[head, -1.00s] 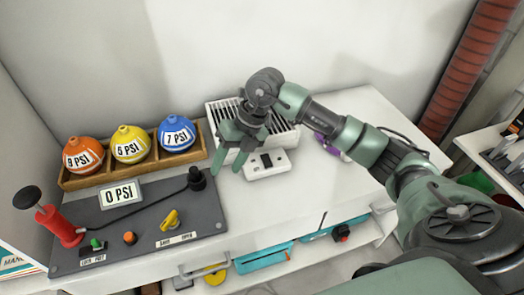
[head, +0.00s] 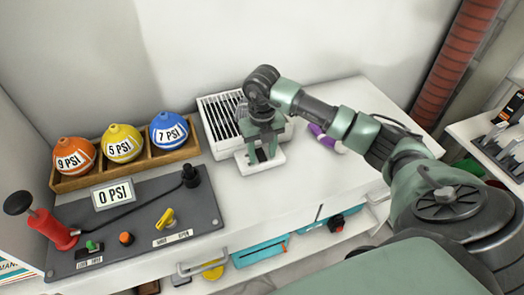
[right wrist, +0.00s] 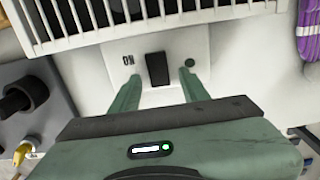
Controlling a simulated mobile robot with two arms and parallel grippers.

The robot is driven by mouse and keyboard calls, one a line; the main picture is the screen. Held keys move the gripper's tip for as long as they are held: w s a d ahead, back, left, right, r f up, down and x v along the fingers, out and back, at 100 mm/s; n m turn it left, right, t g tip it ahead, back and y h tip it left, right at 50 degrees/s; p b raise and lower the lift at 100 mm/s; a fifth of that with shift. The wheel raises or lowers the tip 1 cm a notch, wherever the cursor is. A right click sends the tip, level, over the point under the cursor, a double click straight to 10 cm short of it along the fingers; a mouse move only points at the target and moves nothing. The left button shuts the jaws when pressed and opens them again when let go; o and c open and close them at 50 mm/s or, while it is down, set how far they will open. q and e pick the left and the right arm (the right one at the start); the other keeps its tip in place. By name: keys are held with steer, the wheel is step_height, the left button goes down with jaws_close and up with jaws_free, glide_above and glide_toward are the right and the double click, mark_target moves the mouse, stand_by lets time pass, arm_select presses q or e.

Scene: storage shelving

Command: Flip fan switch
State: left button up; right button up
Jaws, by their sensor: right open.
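The fan (head: 215,118) is a white box with a slatted grille, standing on the white counter against the wall. Its white switch base (head: 276,165) juts out in front, partly hidden by my gripper in the head view. In the right wrist view the black rocker switch (right wrist: 157,69) shows on the base, with "ON" printed to its left and a dark round spot to its right. My right gripper (head: 262,155) is open over the base. In the right wrist view its two green fingers (right wrist: 158,82) lie either side of the switch, apart from it. My left gripper is not in view.
Left of the fan stand a grey pump panel (head: 150,219) and a wooden tray (head: 186,153) with orange, yellow and blue balls. A purple item (head: 325,141) lies right of the fan. The counter's right part is clear.

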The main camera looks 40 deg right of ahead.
jaws_close()
steer(key=shift+w+r+g+p, duration=0.15)
steer(key=shift+w+g+p, duration=0.15)
steer(key=shift+g, duration=0.3)
steer(key=shift+w+d+g+y, duration=0.15)
steer(key=shift+g+y, duration=0.25)
steer(key=shift+g, duration=0.6)
jaws_free()
